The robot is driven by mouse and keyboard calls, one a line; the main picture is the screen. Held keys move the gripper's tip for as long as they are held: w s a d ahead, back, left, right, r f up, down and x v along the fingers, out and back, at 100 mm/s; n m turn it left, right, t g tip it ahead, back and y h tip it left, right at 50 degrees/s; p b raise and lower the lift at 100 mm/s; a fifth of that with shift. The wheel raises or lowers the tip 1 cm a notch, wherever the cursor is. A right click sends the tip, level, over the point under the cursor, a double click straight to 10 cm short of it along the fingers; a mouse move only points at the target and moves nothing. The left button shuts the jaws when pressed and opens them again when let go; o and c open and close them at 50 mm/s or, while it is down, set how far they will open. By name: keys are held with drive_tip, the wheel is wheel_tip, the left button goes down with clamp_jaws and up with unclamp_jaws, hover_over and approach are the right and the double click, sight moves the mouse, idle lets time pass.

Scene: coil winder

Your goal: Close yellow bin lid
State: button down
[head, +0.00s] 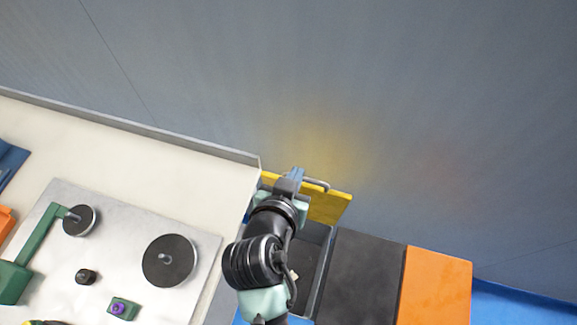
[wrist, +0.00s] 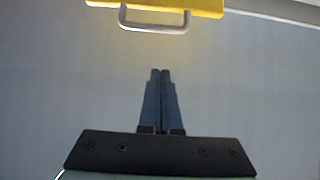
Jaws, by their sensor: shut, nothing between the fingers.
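The yellow lid (head: 328,207) stands raised at the back of an open dark bin (head: 318,260), close to the grey wall. Its grey handle (head: 318,185) shows at the lid's upper edge; in the wrist view the handle (wrist: 155,25) hangs from the yellow lid (wrist: 180,5) at the top. My gripper (head: 296,172) reaches over the bin to the lid's top edge, beside the handle. Its fingers (wrist: 160,72) are shut and empty, apart from the handle in the wrist view. My arm hides part of the bin and lid.
Right of the open bin are a dark panel (head: 365,278) and an orange lid (head: 436,287), both lying flat. On the left, a pale bench (head: 130,150) with a raised edge carries a metal plate (head: 205,245) with dark discs and a green arm.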

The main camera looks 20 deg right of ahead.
drive_tip(key=w+d+f+p, duration=0.1)
drive_tip(key=f, duration=0.1)
drive_tip(key=w+f+p, duration=0.1)
drive_tip(key=f, duration=0.1)
drive_tip(key=w+d+f+p, duration=0.1)
drive_tip(key=f, duration=0.1)
drive_tip(key=shift+w+d+f, duration=0.2)
drive_tip(key=shift+d+f, duration=0.1)
drive_tip(key=shift+f, duration=0.1)
drive_tip(key=shift+f, duration=0.2)
idle(0.4)
